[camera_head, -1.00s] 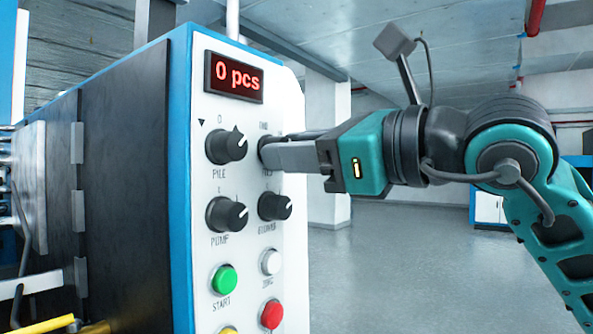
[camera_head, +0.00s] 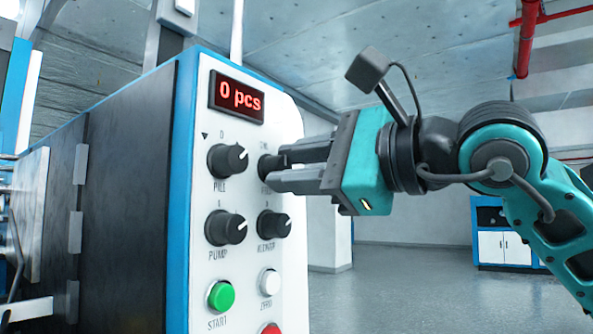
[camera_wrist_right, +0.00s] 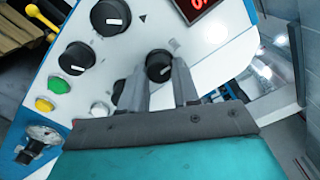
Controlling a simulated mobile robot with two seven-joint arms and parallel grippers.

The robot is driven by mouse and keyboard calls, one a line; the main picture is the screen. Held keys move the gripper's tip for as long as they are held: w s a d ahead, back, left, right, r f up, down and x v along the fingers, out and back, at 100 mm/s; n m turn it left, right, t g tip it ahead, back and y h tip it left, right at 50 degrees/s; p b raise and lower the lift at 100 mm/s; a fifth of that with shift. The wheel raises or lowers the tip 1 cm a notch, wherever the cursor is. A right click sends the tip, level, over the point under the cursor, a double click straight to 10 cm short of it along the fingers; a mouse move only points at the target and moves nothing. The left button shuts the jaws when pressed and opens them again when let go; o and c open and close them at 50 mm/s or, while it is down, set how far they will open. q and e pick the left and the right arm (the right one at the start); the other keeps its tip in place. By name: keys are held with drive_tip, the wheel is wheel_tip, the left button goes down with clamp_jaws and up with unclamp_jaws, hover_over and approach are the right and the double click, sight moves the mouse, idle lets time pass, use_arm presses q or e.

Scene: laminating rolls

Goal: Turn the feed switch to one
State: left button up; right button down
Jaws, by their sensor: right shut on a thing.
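The feed switch (camera_head: 264,169) is a black knob at the upper right of the white control panel. In the head view it is mostly hidden behind my right gripper (camera_head: 273,170), and its label is partly covered. The right gripper's two fingers are shut on it. My left gripper is not in view.
The PILE knob (camera_head: 228,160) is to the left, with the PUMP knob (camera_head: 226,227) and another knob (camera_head: 273,224) below. A green button (camera_head: 221,296) and a white button (camera_head: 269,283) sit lower. The display (camera_head: 238,96) reads 0 pcs. Open floor lies to the right.

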idle(0.4)
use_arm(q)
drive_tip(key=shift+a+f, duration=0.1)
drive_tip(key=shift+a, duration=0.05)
use_arm(e)
drive_tip(key=c, duration=0.8)
unclamp_jaws()
use_arm(q)
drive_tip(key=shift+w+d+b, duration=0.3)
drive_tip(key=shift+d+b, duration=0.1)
drive_tip(key=shift+b, duration=0.3)
use_arm(e)
drive_tip(key=v, duration=1.3)
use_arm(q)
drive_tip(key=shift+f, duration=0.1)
